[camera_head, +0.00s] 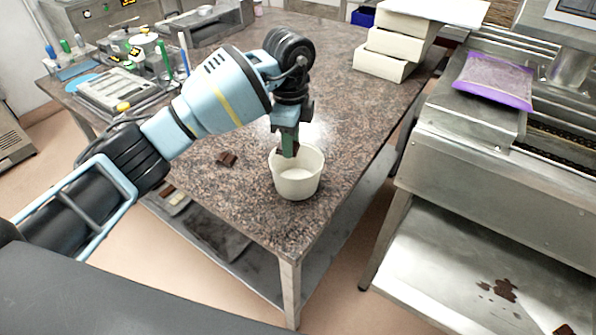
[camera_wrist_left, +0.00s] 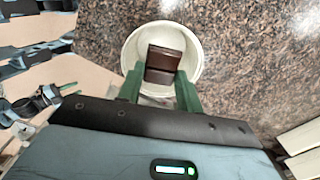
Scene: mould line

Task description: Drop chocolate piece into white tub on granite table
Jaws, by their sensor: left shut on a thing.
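The white tub (camera_head: 297,181) stands upright near the front corner of the granite table (camera_head: 290,225). My left gripper (camera_head: 288,150) is over the tub, pointing down, with its fingertips at about the height of the rim. It is shut on a dark brown chocolate piece (camera_wrist_left: 163,65), which shows between the green fingers in the left wrist view, with the tub (camera_wrist_left: 194,48) around it from above. Another chocolate piece (camera_head: 227,159) lies on the granite left of the tub. My right gripper is not in view.
White boxes (camera_head: 383,66) are stacked at the table's back right. A rack and tray of tools (camera_head: 112,90) stand at the back left. A steel machine (camera_head: 470,150) with a purple-edged bag (camera_head: 494,82) is at right. Granite around the tub is mostly clear.

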